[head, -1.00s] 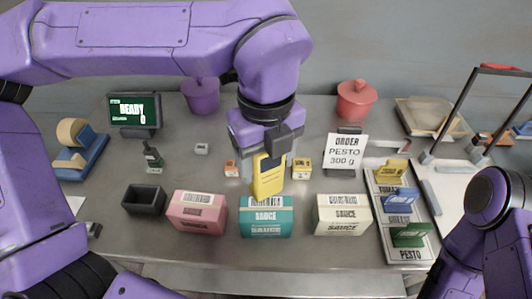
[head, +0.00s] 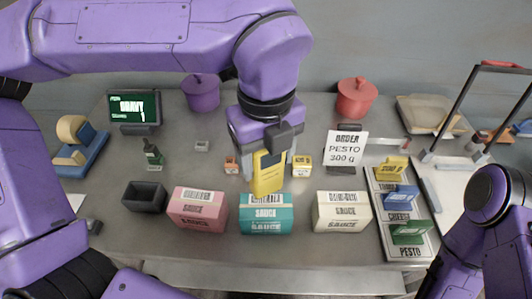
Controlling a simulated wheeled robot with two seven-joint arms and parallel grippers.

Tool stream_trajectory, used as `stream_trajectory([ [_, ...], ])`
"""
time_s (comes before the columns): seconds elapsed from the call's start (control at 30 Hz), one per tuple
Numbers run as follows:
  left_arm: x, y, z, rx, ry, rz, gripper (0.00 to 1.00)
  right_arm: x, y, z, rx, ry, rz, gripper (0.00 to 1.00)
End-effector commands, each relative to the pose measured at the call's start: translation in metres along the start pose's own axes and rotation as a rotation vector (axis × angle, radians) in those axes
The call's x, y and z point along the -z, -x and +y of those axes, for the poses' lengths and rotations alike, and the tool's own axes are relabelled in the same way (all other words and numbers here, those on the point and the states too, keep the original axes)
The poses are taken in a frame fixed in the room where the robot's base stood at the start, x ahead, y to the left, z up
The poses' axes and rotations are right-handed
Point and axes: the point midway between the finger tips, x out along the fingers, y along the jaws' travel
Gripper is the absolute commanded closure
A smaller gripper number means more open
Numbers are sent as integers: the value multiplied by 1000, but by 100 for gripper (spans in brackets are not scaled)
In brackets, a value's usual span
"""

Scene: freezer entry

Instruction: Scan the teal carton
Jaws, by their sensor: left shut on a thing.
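The teal carton (head: 266,215) stands on the counter in the middle of the front row, labelled SAUCE, with a barcode strip on its top edge. My left gripper (head: 270,160) comes down from above and is shut on a yellow handheld scanner (head: 268,175). The scanner hangs just behind and above the teal carton and hides part of its barcode. I cannot tell whether they touch.
A pink carton (head: 198,211) stands left of the teal one and a cream carton (head: 342,213) right. A dark open box (head: 145,197) is at the left. An order sign (head: 345,150) reads PESTO 300 g. A rack (head: 422,245) of coloured cards stands right.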

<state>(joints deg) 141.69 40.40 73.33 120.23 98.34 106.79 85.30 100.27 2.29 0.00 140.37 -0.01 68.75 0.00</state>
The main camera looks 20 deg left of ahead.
Motion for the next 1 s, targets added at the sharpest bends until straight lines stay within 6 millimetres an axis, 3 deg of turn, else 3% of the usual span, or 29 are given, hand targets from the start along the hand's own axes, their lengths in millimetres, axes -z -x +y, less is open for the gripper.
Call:
stream_trajectory([
  [0.27, 0, 5, 0, 1, 0, 0, 72, 2, 4, 0, 0, 0, 0, 57],
  [1.0, 0, 92, 0, 2, 0, -1, 72, 26, 63, 6, 0, 0, 0, 57],
])
